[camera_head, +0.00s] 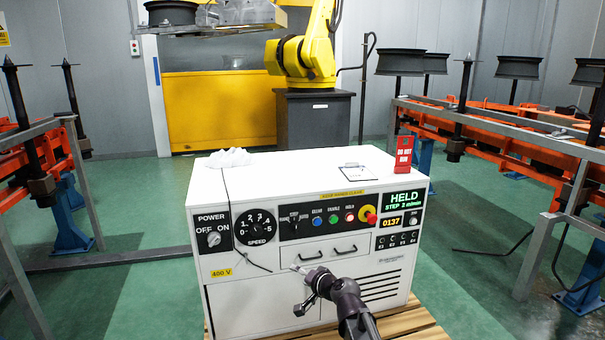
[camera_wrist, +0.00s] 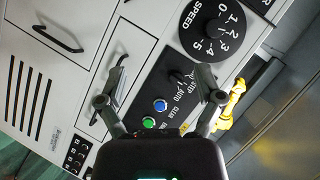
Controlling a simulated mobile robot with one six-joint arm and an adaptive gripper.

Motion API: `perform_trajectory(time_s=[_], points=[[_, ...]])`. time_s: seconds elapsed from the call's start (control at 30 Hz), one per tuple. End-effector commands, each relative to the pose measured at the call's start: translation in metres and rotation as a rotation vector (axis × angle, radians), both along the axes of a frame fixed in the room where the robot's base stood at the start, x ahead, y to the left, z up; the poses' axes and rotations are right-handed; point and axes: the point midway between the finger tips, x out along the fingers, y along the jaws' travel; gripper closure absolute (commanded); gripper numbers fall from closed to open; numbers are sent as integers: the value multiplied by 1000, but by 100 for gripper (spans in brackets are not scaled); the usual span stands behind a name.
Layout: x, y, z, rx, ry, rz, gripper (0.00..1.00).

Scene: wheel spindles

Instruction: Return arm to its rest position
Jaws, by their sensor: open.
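My gripper (camera_head: 302,288) is open and empty in front of the white control cabinet (camera_head: 240,300), near the drawer handle (camera_head: 326,254) at the middle of its front. My dark arm comes in from the bottom edge of the head view. In the wrist view my gripper (camera_wrist: 160,75) has its two fingers spread wide, with the panel behind them. The blue button (camera_wrist: 161,105), the green button (camera_wrist: 148,123) and the speed dial (camera_wrist: 213,32) show there. I cannot tell the exact gap between the fingers and the cabinet.
A red "do not run" tag (camera_head: 403,154), a clipboard (camera_head: 355,170) and a crumpled white cloth (camera_head: 228,158) are on the cabinet top. Railed racks with spindles (camera_head: 463,85) stand on both sides. A yellow robot (camera_head: 305,57) stands behind. Green floor (camera_head: 135,285) is clear to the left.

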Motion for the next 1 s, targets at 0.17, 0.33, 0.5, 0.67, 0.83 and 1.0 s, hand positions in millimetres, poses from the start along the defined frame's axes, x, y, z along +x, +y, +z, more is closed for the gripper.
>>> perform_trajectory(time_s=[0.17,0.33,0.5,0.67,0.83,1.0], points=[[-41,-20,-29,-235,114,135,15],[-83,-52,-57,-456,263,236,15],[-126,-93,-77,-651,438,306,15],[-156,-125,-86,-774,569,335,15],[-180,-150,-88,-863,679,348,15],[-202,-172,-86,-936,782,354,15]])
